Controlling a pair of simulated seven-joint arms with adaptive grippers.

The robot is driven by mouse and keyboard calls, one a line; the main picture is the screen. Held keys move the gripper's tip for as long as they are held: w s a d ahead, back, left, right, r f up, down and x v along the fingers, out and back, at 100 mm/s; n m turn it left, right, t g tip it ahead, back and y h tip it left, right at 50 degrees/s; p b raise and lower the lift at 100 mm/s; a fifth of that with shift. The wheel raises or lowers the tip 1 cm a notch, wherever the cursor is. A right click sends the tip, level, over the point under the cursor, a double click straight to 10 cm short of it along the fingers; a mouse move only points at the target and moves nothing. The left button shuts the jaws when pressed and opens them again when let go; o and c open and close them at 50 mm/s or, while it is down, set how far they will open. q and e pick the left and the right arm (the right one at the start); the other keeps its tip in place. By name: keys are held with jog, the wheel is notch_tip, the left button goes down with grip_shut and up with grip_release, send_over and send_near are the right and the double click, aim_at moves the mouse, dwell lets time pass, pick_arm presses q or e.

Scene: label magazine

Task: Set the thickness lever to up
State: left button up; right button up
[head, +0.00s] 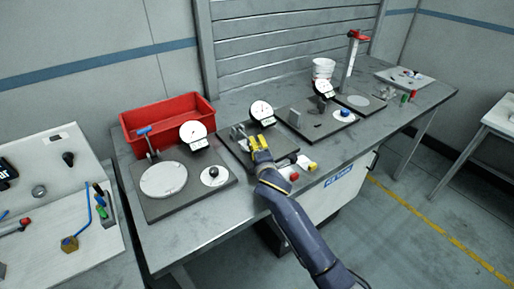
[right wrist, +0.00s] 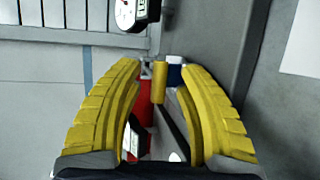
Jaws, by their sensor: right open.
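My right gripper (head: 258,146) is over the middle plate (head: 284,146), in front of the white dial gauge (head: 261,110). In the right wrist view the yellow fingers of this gripper (right wrist: 160,75) are open. A short yellow cylinder, seemingly a lever handle (right wrist: 160,82), appears between them, with gaps on both sides. I cannot tell whether it is fully within their reach. No readable label tells which lever is the thickness one. A blue-handled lever (head: 145,131) stands on the left plate, and a red-handled lever (head: 356,36) stands upright farther right. My left gripper is out of view.
A red bin (head: 133,124) stands behind the left plate. The left plate holds a white disc (head: 163,180) and another dial gauge (head: 193,131). Small red and yellow-ended pieces (head: 307,164) lie near the bench's front edge.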

jog(key=shift+c, duration=0.5)
grip_shut()
jog(key=shift+r, duration=0.1)
